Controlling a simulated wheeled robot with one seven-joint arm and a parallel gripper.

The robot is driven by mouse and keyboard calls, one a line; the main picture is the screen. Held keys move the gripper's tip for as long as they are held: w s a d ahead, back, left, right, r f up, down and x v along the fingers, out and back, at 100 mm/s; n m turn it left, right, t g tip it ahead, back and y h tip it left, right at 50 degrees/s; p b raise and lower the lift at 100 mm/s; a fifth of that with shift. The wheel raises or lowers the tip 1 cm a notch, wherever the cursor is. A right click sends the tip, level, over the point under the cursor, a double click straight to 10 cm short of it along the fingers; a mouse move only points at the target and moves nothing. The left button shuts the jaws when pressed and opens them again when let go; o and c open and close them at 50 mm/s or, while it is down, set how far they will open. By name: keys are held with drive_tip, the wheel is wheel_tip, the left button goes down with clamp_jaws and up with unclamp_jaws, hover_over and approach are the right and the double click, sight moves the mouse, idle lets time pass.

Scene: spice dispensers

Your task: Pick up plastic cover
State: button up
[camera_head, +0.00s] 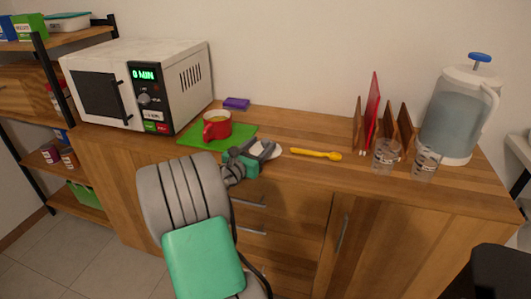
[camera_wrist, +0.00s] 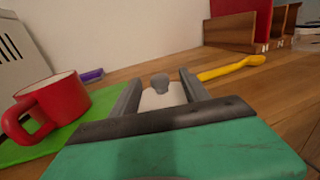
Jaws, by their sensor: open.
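A white cover with a grey knob (camera_wrist: 158,99) lies on the wooden counter, between the two fingers of my gripper in the wrist view. In the head view its pale edge (camera_head: 276,150) shows beside the fingers, partly hidden by them. My gripper (camera_head: 258,150) is open and low over the counter at the right edge of the green board. In the wrist view the fingers of my gripper (camera_wrist: 160,82) stand on either side of the knob, with a gap visible. The lower part of the cover is hidden by my gripper's body.
A red mug (camera_head: 216,126) stands on a green board (camera_head: 190,139) to the left. A yellow utensil (camera_head: 316,153) lies to the right. A purple item (camera_head: 236,103) lies behind. A microwave (camera_head: 150,85), wooden rack (camera_head: 404,125), glasses (camera_head: 386,155) and a jug (camera_head: 460,115) line the counter.

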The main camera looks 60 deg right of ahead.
sight(263, 143)
drive_tip(key=d, duration=0.3)
drive_tip(key=shift+d+f, duration=0.1)
drive_tip(key=shift+d, duration=0.25)
clamp_jaws()
